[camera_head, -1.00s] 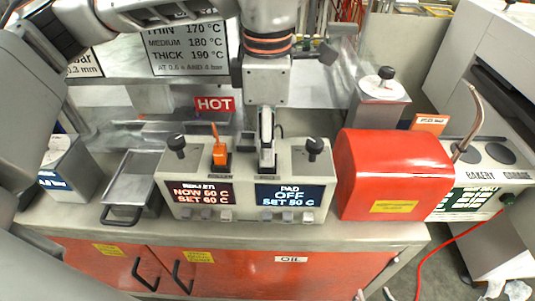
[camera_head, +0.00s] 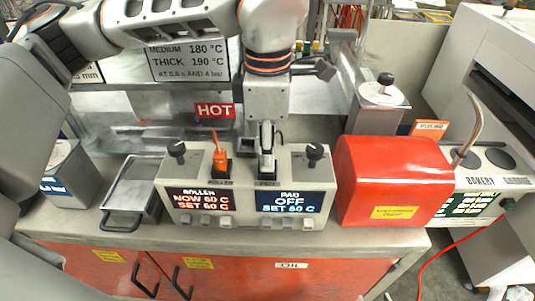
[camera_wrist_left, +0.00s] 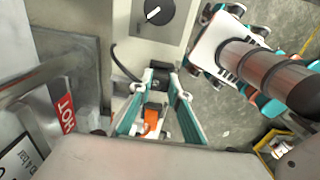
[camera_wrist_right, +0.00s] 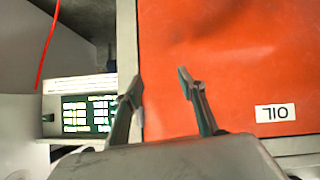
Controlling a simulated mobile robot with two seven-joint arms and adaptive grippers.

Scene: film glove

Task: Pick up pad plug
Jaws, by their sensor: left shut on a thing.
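My left gripper (camera_head: 266,150) points down at the pad side of the pale control box (camera_head: 246,168). It is shut on the pad plug, a small dark piece (camera_wrist_left: 161,76) with a black cable at the fingertips in the left wrist view. The fingers cover much of the plug, and I cannot tell whether it still sits in its socket. The orange roller plug (camera_head: 220,158) stands upright in the socket to the left. The pad display (camera_head: 290,201) reads OFF. My right gripper (camera_wrist_right: 160,86) is open and empty before a red cabinet door (camera_wrist_right: 225,60).
Two black knobs (camera_head: 177,150) (camera_head: 314,152) stand on the box. A red rounded housing (camera_head: 388,178) is close on its right. A metal tray (camera_head: 132,188) lies left. A red HOT sign (camera_head: 215,111) is behind. The counter's front edge (camera_head: 230,237) runs below.

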